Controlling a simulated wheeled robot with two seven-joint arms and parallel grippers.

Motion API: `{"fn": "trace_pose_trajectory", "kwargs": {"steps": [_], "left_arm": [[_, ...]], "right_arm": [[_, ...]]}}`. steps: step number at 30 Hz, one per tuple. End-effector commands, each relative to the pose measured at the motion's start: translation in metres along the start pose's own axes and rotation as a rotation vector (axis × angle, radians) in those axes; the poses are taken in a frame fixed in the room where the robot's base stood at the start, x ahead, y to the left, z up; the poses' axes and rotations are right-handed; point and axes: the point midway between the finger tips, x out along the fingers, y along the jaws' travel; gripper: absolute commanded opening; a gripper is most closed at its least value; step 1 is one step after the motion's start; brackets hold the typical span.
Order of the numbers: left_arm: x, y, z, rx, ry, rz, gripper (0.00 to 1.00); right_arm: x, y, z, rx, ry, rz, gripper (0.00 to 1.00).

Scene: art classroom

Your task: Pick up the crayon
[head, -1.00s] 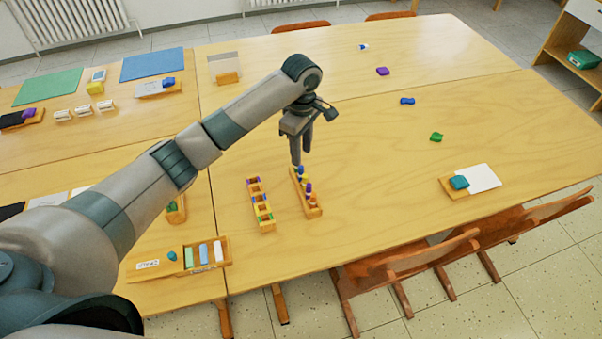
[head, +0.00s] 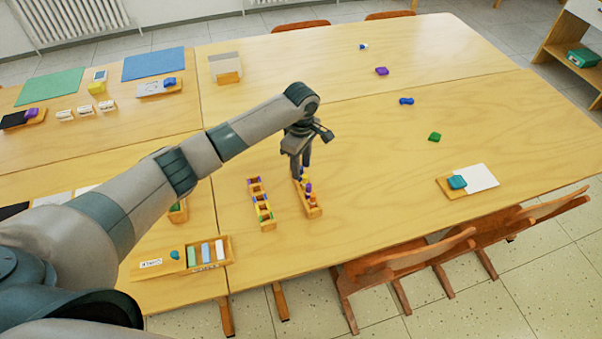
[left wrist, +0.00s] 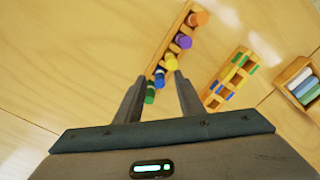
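A wooden crayon rack (head: 314,212) stands on the table under my left gripper (head: 300,176). The left wrist view shows the rack (left wrist: 166,42) with upright crayons: orange (left wrist: 198,19), purple (left wrist: 183,41), yellow (left wrist: 171,62), blue (left wrist: 159,78) and green (left wrist: 150,92). My left gripper (left wrist: 159,79) is open, its fingers on either side of the rack's blue and green end. I cannot tell whether the fingers touch a crayon. In the head view the gripper partly hides the far end of the rack. My right gripper is not in view.
A second wooden rack (head: 268,225) with coloured bands stands close to the left of the crayon rack. A box of pale sticks (head: 228,250) lies nearer the front edge. Small coloured pieces, such as a green one (head: 434,137), lie apart on the mostly clear right side.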

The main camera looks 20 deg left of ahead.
Motion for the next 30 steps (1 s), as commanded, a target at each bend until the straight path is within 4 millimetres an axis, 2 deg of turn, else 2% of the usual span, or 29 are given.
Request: {"fn": "trace_pose_trajectory", "kwargs": {"steps": [1,7,22,26,27,30], "left_arm": [[0.004,0.000,-0.001,-0.002,0.001,-0.003,0.35],[0.024,0.000,0.000,-0.001,0.000,0.000,0.35],[0.026,0.000,-0.001,-0.001,0.000,0.001,0.35],[0.026,0.000,0.000,0.000,0.000,0.001,0.04],[0.026,0.000,-0.001,-0.001,0.000,0.001,0.00],[0.026,0.001,-0.001,-0.001,0.000,0.001,0.00]], "right_arm": [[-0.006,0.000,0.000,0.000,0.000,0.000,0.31],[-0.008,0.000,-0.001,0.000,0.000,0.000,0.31],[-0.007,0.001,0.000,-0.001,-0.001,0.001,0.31],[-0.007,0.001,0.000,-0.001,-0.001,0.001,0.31],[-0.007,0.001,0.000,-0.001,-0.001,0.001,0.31],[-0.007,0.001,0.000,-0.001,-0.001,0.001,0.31]]}}
